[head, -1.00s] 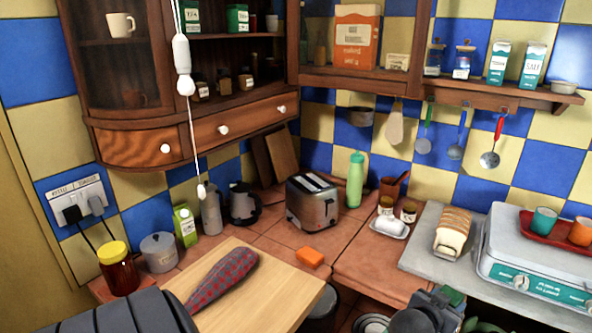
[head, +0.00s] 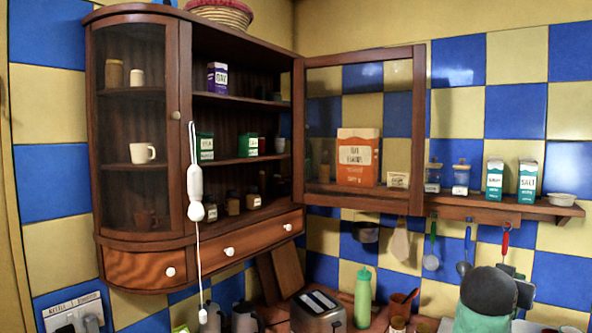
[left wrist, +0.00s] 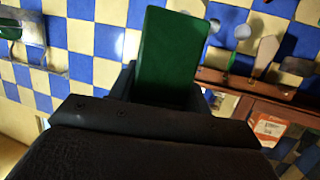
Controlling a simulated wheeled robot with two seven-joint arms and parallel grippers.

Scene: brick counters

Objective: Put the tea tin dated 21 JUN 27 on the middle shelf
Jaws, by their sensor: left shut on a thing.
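My left gripper (left wrist: 165,92) is shut on a green tea tin (left wrist: 170,55), whose plain green face fills the middle of the left wrist view. In the head view the dark gripper and the green tin (head: 525,293) show at the lower right, below the wall shelf. No date can be read on the held tin. The wooden wall cabinet (head: 240,245) stands open at left. Its middle shelf (head: 232,161) holds two green tins, one at left (head: 205,147) and one farther right (head: 248,147). My right gripper is not in view.
The cabinet's open glass door (head: 419,130) juts out right of the shelves. A hanging light cord with a white fitting (head: 195,182) crosses the cabinet's left front. A purple tin (head: 217,78) stands on the top shelf; jars (head: 233,205) stand below. The middle shelf has room between its tins.

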